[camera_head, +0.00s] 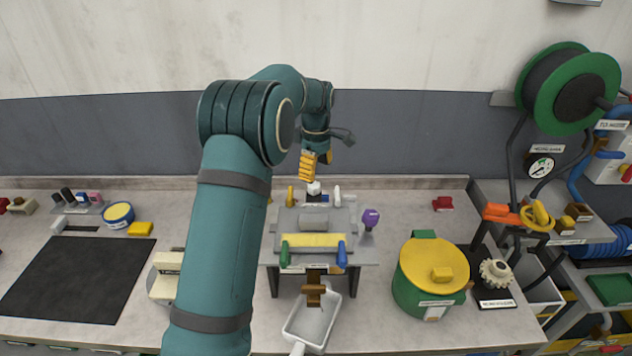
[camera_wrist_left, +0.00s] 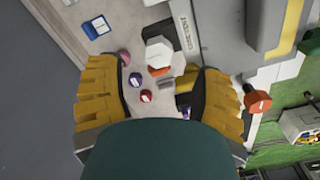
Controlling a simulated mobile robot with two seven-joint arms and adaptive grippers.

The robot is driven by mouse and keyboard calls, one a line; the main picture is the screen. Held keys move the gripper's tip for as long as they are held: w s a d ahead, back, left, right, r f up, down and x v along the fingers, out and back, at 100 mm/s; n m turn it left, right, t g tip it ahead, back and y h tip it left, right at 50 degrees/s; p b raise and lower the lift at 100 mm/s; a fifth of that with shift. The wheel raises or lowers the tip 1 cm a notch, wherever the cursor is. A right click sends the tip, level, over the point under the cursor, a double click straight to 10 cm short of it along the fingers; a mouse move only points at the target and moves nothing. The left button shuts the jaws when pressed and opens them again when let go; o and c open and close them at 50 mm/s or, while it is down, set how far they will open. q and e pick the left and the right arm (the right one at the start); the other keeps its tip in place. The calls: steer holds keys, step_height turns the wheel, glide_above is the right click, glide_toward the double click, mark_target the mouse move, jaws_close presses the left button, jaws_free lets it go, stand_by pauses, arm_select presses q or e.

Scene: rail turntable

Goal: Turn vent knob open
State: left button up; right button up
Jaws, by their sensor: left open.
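My left gripper (camera_head: 318,166) is above the back of the grey bench machine (camera_head: 312,222) in the head view. In the wrist view its yellow fingers (camera_wrist_left: 165,78) are spread apart with nothing held between them. Beyond the fingers I see a white faceted knob (camera_wrist_left: 158,50), a red knob (camera_wrist_left: 146,96) and a purple knob (camera_wrist_left: 135,79). A white knob top (camera_head: 314,188) shows just below the gripper in the head view. My right gripper is out of view.
A green pot with a yellow lid (camera_head: 434,268) is farther right, and a white scoop (camera_head: 312,320) lies in front. A black mat (camera_head: 75,280) lies left. The bench right of the machine's back is mostly clear.

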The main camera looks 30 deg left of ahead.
mark_target(316, 185)
arm_select(q)
step_height(316, 185, up, 6)
steer(key=shift+f, duration=0.1)
stand_by(0.7)
